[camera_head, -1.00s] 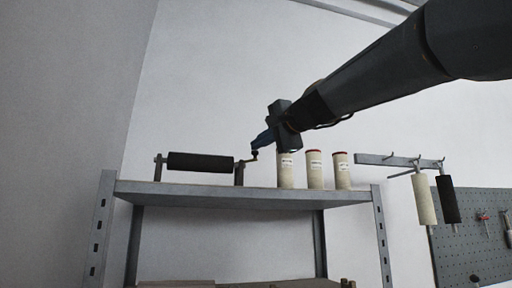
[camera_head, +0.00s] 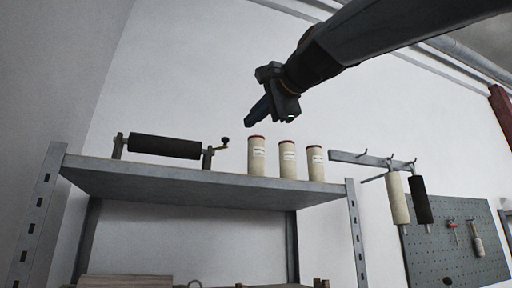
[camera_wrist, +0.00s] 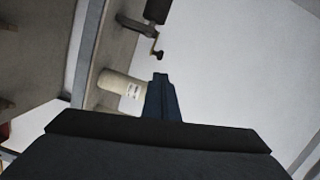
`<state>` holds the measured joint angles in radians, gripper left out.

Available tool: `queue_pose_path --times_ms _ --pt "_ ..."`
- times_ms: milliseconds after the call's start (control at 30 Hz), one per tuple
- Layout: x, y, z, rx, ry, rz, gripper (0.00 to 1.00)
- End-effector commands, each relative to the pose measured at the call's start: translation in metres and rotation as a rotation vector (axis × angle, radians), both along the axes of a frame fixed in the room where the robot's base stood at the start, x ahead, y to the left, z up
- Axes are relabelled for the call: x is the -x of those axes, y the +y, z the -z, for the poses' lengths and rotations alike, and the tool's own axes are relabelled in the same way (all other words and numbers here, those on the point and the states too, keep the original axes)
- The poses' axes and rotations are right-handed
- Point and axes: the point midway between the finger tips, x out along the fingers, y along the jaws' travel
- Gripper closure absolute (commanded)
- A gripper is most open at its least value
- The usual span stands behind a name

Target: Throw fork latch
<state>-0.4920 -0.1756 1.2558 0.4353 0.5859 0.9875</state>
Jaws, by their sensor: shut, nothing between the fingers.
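A black roller (camera_head: 165,146) lies across two fork brackets on top of the metal shelf (camera_head: 190,178). A crank-like latch (camera_head: 220,145) with a dark knob sits at its right bracket and points up to the right. In the wrist view the roller end (camera_wrist: 157,10) and the latch (camera_wrist: 157,45) show at the top, beyond my fingertips. My gripper (camera_head: 254,120) is shut and empty. It is in the air above the first canister, to the right of the latch and apart from it. It also shows in the wrist view (camera_wrist: 160,80).
Three cream canisters with red tops (camera_head: 257,157) stand on the shelf right of the latch. A wall hook rail (camera_head: 350,158) holds a cream roller (camera_head: 397,198) and a black roller (camera_head: 420,200). A pegboard (camera_head: 455,245) with tools is at the right.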

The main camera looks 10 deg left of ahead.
Motion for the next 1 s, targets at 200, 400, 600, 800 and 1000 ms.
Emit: queue_pose_path --times_ms 200,400,600,800,1000 --pt "-0.021 0.007 0.000 0.001 0.002 0.019 1.00" --pt "-0.050 0.028 0.001 0.002 0.003 0.024 1.00" --pt "-0.071 0.047 0.003 0.000 0.002 0.022 1.00" --pt "-0.080 0.055 0.004 -0.001 0.001 0.020 1.00" --pt "-0.081 0.056 0.004 -0.001 0.001 0.020 1.00"
